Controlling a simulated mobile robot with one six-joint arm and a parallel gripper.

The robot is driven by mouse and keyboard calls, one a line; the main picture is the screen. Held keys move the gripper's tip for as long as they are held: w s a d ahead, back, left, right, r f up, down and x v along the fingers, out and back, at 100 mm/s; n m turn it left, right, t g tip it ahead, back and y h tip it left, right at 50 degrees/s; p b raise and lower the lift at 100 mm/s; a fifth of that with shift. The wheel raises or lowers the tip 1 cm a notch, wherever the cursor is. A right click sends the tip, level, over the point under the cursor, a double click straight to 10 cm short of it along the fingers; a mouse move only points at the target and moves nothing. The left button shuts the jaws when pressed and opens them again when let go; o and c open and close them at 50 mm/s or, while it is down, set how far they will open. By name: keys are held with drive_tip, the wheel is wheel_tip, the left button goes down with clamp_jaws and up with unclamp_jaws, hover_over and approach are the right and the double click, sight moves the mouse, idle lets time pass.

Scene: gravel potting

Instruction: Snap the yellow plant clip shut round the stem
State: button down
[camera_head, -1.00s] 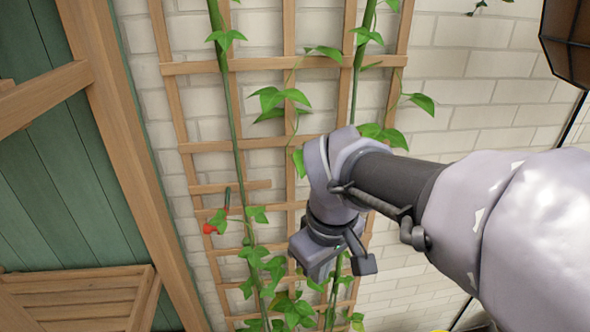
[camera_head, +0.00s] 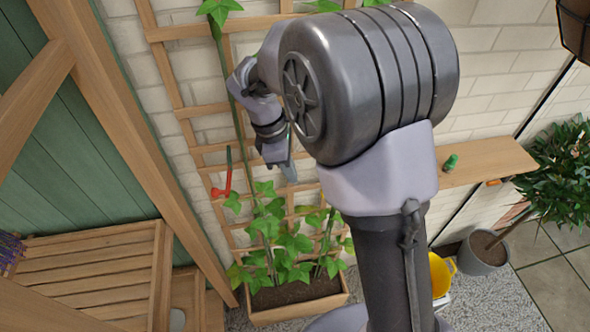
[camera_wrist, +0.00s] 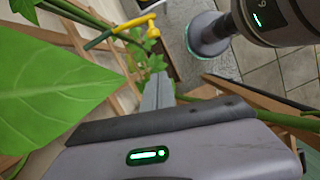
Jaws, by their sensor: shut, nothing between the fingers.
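The yellow plant clip (camera_wrist: 120,30) shows in the wrist view at the top, slanting beside a green stem (camera_wrist: 72,12). Its two arms look spread apart, and I cannot tell whether it encircles the stem. My gripper's fingers (camera_wrist: 158,95) point up toward it, pressed together and empty, with a visible gap to the clip. In the head view my gripper (camera_head: 288,165) hangs in front of the trellis, right of the left stem (camera_head: 243,140). I cannot make out the clip there; my arm covers much of the trellis.
The wooden trellis (camera_head: 183,112) stands against a white brick wall, above a wooden planter (camera_head: 300,309) with leafy vines. A red-handled tool (camera_head: 222,185) hangs left of my gripper. A large leaf (camera_wrist: 50,90) fills the wrist view's left. A yellow bucket (camera_head: 441,272) stands on the floor.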

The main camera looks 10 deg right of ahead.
drive_tip(key=s+d+f, duration=0.1)
drive_tip(key=d+f, duration=0.4)
drive_tip(key=shift+s+d+f+b, duration=0.15)
drive_tip(key=shift+f+b, duration=0.2)
drive_tip(key=shift+f, duration=0.05)
